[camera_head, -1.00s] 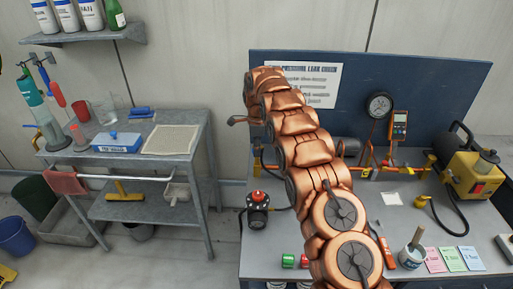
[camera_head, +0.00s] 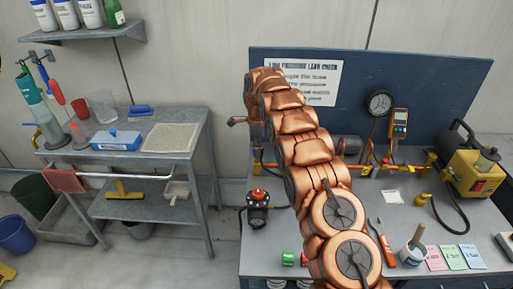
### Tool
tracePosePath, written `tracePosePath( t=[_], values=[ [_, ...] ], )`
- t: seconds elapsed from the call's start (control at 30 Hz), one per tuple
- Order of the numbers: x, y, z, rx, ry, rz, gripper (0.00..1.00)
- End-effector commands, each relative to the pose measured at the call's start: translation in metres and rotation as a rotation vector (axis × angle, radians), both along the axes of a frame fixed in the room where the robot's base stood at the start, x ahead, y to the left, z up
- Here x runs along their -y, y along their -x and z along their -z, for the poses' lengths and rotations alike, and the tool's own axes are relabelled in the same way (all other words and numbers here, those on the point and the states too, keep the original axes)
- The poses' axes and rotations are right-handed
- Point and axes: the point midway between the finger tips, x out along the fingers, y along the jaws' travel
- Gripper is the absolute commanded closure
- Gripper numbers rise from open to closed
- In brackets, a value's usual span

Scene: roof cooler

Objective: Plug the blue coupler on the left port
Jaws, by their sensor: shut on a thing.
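My copper-coloured arm rises from the bottom of the head view and bends over near the blue backboard. Its end is turned away, so my gripper and anything in it are hidden behind the arm. A small dark part juts out left of the upper arm; I cannot tell what it is. I cannot make out the blue coupler. A brass pipe assembly (camera_head: 381,168) with yellow-handled fittings runs along the back of the bench, right of my arm.
A black device with a red knob (camera_head: 258,208) stands left of my arm on the grey bench (camera_head: 405,215). A gauge (camera_head: 381,103), a yellow pump (camera_head: 477,174), a screwdriver (camera_head: 387,249) and a cup (camera_head: 411,256) are to the right. A metal cart (camera_head: 150,158) stands left, across a floor gap.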

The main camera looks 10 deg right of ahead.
Motion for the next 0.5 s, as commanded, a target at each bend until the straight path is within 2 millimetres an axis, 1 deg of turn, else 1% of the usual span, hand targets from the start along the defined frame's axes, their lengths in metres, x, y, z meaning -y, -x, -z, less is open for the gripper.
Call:
tracePosePath(
  t=[0.5],
  values=[
    [-0.0001, 0.0, 0.0064, 0.0, 0.0, 0.0, 1.0]
  ],
)
